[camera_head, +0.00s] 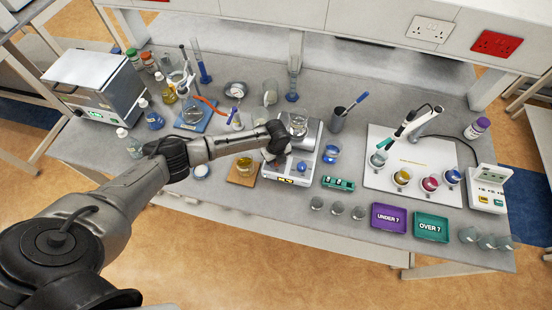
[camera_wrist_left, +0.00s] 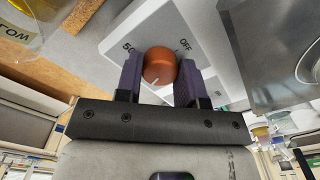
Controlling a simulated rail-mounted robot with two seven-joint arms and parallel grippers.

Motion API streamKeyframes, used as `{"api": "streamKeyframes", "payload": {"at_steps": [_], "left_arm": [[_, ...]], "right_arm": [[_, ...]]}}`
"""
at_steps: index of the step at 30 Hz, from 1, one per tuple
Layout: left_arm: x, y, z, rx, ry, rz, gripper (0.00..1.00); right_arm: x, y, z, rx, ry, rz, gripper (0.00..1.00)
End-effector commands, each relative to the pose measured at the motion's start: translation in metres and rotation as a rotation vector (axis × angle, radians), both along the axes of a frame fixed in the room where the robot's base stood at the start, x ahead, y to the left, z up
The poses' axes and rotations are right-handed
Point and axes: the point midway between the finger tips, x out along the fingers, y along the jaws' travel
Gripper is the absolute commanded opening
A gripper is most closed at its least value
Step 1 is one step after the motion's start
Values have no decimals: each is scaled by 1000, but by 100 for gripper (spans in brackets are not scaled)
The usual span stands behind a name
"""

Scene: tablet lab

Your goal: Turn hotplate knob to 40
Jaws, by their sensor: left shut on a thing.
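The hotplate's orange-brown knob (camera_wrist_left: 160,66) sits on a pale panel (camera_wrist_left: 150,18) in the left wrist view. The labels 50 and OFF show on either side of it. A white pointer mark on the knob points down and slightly left in that view, on the side away from the labels. My left gripper (camera_wrist_left: 160,72) is shut on the knob, with a purple finger on each side. In the head view my left gripper (camera_head: 275,150) is at the white equipment in the table's middle and hides the knob. My right gripper is not in view.
A beaker of yellow liquid (camera_head: 244,165) on a wooden mat stands just left of my gripper. A glass beaker (camera_head: 298,125) stands just behind it. A green box (camera_head: 338,183) and purple tray (camera_head: 389,217) lie to the right. Bottles and glassware crowd the left.

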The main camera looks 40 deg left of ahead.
Motion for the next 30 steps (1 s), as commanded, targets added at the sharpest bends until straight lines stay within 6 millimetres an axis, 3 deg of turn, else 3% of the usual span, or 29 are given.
{"api": "streamKeyframes", "payload": {"at_steps": [4,5,13,23,30], "left_arm": [[1,-1,1,-3,-1,0,12],[1,-1,1,-3,-1,0,36],[0,0,1,-1,-1,1,61],[1,0,6,-1,-2,1,61],[1,1,45,-1,-3,-1,61]], "right_arm": [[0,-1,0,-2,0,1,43],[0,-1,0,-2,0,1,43],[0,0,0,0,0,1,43],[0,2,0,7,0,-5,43],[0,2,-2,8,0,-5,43]]}}
